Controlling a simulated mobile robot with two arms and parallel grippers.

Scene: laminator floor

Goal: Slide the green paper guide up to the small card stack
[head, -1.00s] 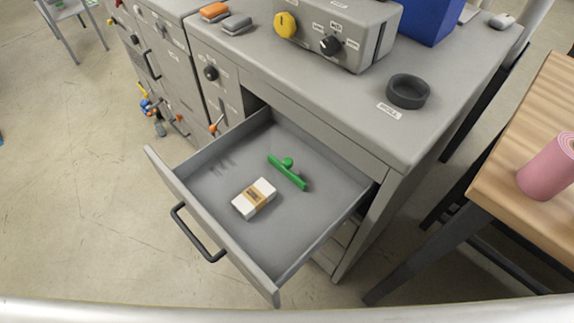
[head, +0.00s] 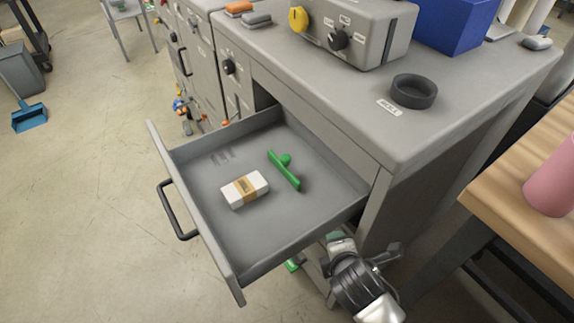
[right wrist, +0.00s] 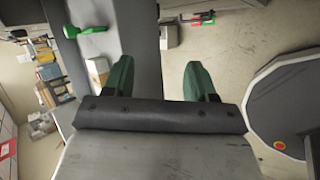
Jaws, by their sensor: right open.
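The green paper guide (head: 284,171), a bar with a round knob, lies on the floor of the open grey drawer (head: 270,225). The small card stack (head: 244,189), white with a tan band, lies to its left with a gap between them. My right gripper (head: 313,252) is at the drawer's right outer side, apart from both. In the right wrist view its two green fingers (right wrist: 160,80) are spread with nothing between them. That view also shows the guide (right wrist: 88,30) and card stack (right wrist: 97,71) at upper left. My left gripper is out of view.
The drawer's raised walls surround the guide and stack; its front carries a black handle (head: 170,210). The grey cabinet top (head: 350,110) overhangs the drawer's back and holds a dark round dish (head: 413,92). A wooden table (head: 520,185) stands at right.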

